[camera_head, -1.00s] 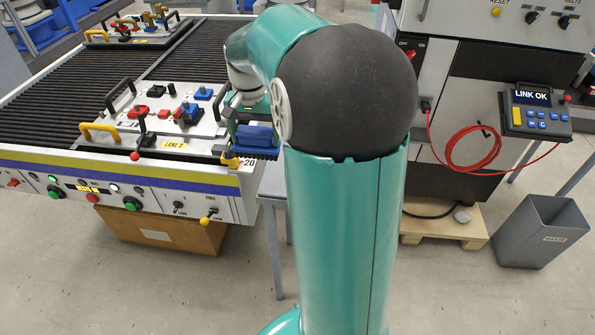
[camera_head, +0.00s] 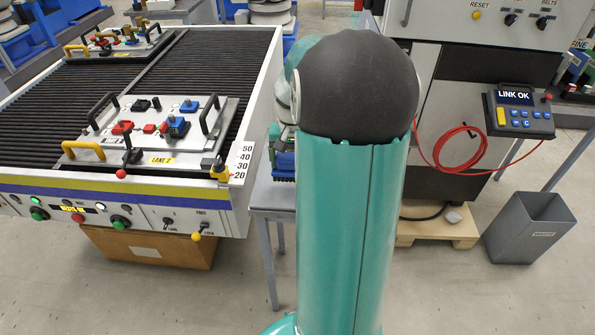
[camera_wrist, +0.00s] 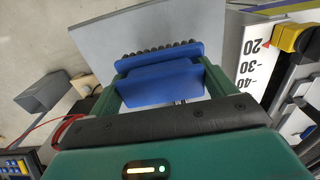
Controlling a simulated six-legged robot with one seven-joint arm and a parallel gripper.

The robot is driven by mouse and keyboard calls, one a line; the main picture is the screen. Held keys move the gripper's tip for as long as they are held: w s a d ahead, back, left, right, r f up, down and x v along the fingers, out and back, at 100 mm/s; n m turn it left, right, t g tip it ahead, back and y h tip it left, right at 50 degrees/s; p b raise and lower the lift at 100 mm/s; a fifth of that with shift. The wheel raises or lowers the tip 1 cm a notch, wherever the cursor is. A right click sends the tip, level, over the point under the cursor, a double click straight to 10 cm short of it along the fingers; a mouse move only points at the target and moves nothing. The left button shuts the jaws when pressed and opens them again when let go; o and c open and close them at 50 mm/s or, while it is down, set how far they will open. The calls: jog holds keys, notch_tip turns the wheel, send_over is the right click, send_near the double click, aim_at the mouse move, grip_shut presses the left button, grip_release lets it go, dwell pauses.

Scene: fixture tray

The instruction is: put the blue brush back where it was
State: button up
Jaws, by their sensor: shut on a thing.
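The blue brush (camera_wrist: 160,82) fills the middle of the wrist view, with a row of dark bristle tufts along its far edge. My gripper (camera_wrist: 160,74) is shut on it, one green finger at each side. In the head view the brush (camera_head: 284,165) shows only in part beside my arm, which hides the rest. There, my gripper (camera_head: 274,142) is right of the conveyor, above a grey side table (camera_head: 266,197). In the wrist view the grey tabletop (camera_wrist: 100,38) lies beyond and below the brush. I cannot tell whether they touch.
The fixture tray (camera_head: 88,152) with handles and coloured parts sits on the conveyor, left of my gripper. A numbered scale (camera_head: 243,160) and a yellow-black clamp (camera_head: 219,172) edge the conveyor. A control cabinet, red cable (camera_head: 447,165) and grey bin (camera_head: 530,228) stand at right.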

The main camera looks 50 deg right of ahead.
jog(key=shift+s+d+f, duration=0.2)
jog(key=shift+d+f, duration=0.25)
jog(key=shift+f, duration=0.15)
jog(key=shift+s+d+f, duration=0.1)
jog(key=shift+d+f, duration=0.1)
jog(key=shift+f, duration=1.6)
jog(key=shift+f, duration=0.1)
jog(key=o, duration=0.9)
